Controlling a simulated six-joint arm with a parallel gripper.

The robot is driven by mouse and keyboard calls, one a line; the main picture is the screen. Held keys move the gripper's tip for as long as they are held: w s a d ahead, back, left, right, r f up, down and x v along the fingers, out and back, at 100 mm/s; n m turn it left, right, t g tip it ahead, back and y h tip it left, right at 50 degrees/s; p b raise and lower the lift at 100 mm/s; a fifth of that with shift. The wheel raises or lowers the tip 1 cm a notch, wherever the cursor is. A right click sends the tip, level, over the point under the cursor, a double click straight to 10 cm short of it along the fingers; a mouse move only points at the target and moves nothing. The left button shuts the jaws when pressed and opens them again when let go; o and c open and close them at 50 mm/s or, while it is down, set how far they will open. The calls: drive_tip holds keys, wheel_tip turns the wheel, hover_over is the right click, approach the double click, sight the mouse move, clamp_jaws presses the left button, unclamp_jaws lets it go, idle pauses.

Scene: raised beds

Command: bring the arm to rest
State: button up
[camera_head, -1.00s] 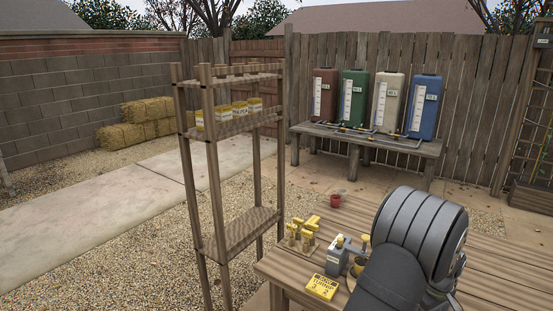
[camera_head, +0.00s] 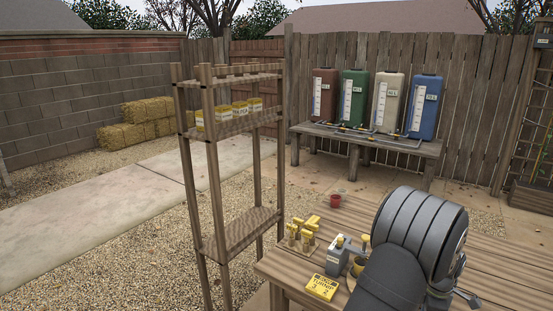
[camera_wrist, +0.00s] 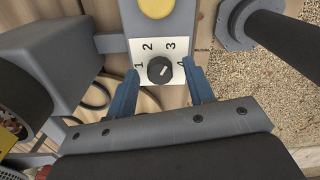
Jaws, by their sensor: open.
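In the wrist view my gripper (camera_wrist: 160,69) is open, its two blue fingers apart on the left and right of a black knob (camera_wrist: 158,73). The knob sits on a white dial plate (camera_wrist: 158,50) marked 1 to 4. Its pale mark points up and right. Whether the fingers touch the plate cannot be told. A yellow round part (camera_wrist: 156,7) lies above the plate.
On the wooden table (camera_head: 480,245) stand yellow pieces (camera_head: 302,234), a grey device (camera_head: 336,258), a yellow sign (camera_head: 321,287) and a red cup (camera_head: 335,201). A tall wooden shelf (camera_head: 235,228) rises at the table's left. Several coloured tanks (camera_head: 354,98) stand on a bench behind.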

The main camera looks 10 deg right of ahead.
drive_tip(key=shift+n, duration=0.6)
